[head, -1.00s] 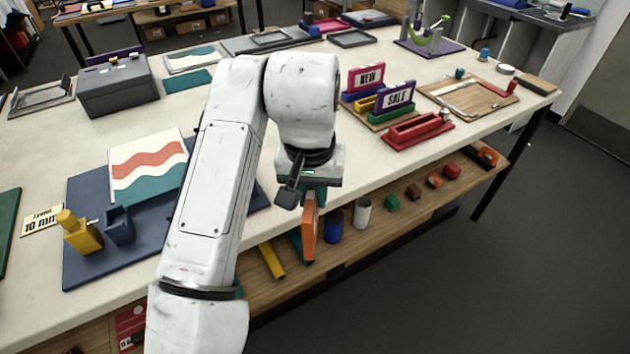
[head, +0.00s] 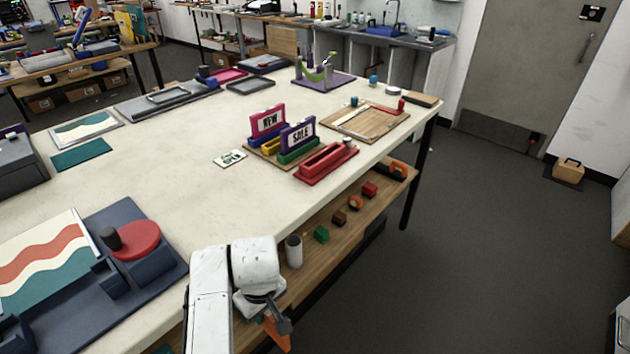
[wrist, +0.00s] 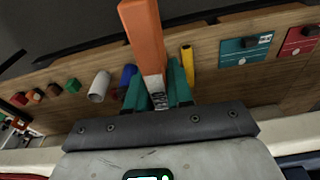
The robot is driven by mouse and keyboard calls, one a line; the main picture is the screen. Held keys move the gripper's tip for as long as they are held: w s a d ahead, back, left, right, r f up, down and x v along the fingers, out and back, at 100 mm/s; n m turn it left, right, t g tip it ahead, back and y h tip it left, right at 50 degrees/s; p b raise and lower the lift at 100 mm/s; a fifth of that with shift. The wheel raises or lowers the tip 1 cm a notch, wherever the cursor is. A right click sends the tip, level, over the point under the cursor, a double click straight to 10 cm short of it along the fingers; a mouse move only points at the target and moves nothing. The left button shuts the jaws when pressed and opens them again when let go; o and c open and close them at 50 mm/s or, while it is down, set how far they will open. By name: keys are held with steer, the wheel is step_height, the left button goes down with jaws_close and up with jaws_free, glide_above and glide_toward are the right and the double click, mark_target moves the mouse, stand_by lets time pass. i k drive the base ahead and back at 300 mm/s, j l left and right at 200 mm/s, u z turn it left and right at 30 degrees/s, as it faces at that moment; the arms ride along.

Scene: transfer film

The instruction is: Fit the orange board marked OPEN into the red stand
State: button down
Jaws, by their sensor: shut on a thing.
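The red stand (head: 328,163) is a long slotted block on a red base near the table's right front edge. Its slot looks empty. The orange board (head: 274,337) shows only in part at the bottom of the head view, below the tabletop's front edge. The board is well apart from the stand.
A purple SALE board (head: 297,137) and a pink NEW board (head: 267,121) stand upright in holders just left of the red stand. A wooden tray (head: 380,130) lies behind it. A shelf (head: 330,250) runs below the tabletop.

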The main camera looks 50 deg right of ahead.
mark_target(312, 171)
steer(key=i+z, duration=0.1)
steer(key=z, duration=0.25)
steer(key=i+l+z, duration=0.1)
steer(key=z, duration=0.3)
steer(key=i+z, duration=0.15)
steer(key=z, duration=0.2)
